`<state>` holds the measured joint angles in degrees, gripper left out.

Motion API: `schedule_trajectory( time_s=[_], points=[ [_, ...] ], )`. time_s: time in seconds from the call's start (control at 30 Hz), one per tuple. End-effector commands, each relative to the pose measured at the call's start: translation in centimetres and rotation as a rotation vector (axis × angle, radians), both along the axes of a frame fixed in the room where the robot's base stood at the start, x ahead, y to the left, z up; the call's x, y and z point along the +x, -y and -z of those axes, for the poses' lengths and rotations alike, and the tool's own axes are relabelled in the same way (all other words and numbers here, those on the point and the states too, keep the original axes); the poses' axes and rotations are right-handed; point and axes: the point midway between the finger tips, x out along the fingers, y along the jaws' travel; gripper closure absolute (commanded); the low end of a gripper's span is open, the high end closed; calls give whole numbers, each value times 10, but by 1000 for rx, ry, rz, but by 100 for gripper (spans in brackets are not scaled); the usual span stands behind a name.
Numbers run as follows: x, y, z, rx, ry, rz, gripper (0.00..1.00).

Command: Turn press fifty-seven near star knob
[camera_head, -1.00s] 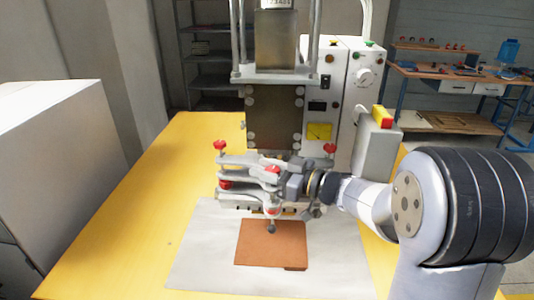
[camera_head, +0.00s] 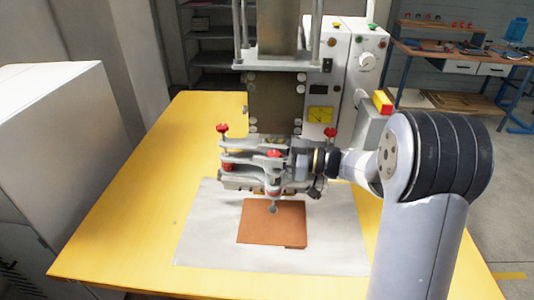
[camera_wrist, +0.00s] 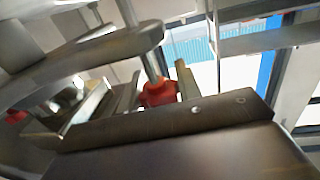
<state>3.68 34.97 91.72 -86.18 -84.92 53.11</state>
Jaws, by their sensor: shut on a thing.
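The press fixture (camera_head: 245,180) stands at the press, with several red star knobs on its grey clamp arms. The near star knob (camera_head: 274,153) is at the front of the upper arm, right beside my gripper (camera_head: 284,163), which reaches in from the right. In the wrist view a red knob (camera_wrist: 158,92) on a metal stem sits at my gripper's jaws (camera_wrist: 145,98). The jaws are shut on it, and their contact is partly hidden. Other red knobs stand at the back left (camera_head: 222,129) and back right (camera_head: 330,132).
A brown square plate (camera_head: 271,225) lies on a white sheet (camera_head: 205,250) in front of the fixture. The yellow table (camera_head: 130,220) is clear on the left. A white cabinet (camera_head: 60,150) stands far left. The press column and control box (camera_head: 350,80) rise behind.

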Motion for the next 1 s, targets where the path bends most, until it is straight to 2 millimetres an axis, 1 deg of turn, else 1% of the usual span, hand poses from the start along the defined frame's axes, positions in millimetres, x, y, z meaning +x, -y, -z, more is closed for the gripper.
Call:
schedule_trajectory(
  time_s=[0.03, 0.07, 0.3, 0.53, 0.67, 0.77, 1.0],
  points=[
    [0, -1, 1, -1, -1, -1, 90],
    [0, -1, 1, -1, -1, -1, 66],
    [0, 0, 0, -1, -1, 0, 46],
    [0, 0, 0, 0, 0, 1, 46],
    [-1, 9, 1, -1, 0, 3, 46],
    [-4, 25, 1, 0, 0, 5, 46],
    [-12, 73, 1, -1, -1, 5, 46]
  ],
)
